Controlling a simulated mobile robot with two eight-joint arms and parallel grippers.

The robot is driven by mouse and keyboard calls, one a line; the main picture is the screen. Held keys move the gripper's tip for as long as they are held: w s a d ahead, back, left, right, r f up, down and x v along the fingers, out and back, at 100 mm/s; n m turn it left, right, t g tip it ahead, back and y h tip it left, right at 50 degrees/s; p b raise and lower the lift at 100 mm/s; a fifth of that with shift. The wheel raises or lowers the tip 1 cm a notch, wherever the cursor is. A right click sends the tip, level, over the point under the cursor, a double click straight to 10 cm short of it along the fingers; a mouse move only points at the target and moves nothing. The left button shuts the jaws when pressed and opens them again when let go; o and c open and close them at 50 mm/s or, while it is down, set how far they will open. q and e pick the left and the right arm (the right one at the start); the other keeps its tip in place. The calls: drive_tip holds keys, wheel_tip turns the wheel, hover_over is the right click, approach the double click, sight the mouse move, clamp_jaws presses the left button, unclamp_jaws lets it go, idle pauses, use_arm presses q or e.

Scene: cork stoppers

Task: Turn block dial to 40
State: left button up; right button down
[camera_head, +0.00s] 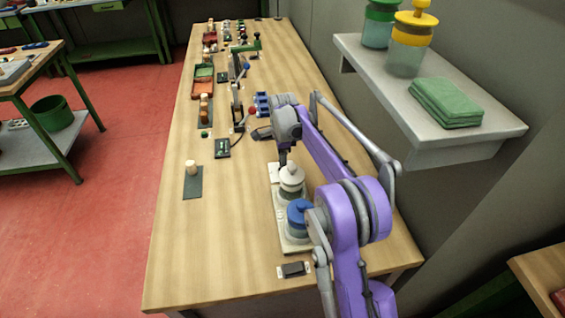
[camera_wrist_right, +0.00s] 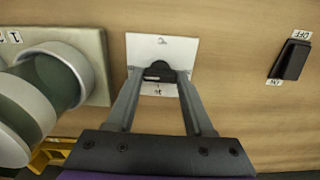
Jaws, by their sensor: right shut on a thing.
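The block dial shows in the right wrist view as a black knob (camera_wrist_right: 159,72) on a white plate (camera_wrist_right: 150,48) that lies on the table. My right gripper (camera_wrist_right: 159,77) is shut on the knob, one fingertip at each side of it. The small marks on the plate are too blurred to read, so I cannot tell the setting. My left gripper is not in view.
A black ON/OFF switch (camera_wrist_right: 291,60) lies right of the dial in the wrist view. At its left stand a jar (camera_wrist_right: 72,75) and its cream board (camera_wrist_right: 95,45). A blue-lidded jar (camera_head: 298,212) is nearer. A shelf (camera_head: 490,125) overhangs at right; the table's left front is clear.

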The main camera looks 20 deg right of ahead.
drive_tip(key=shift+c, duration=1.4)
unclamp_jaws()
drive_tip(key=shift+r, duration=0.1)
wheel_tip(320, 180, up, 11)
drive_tip(key=shift+p, duration=0.45)
drive_tip(key=shift+f, duration=0.2)
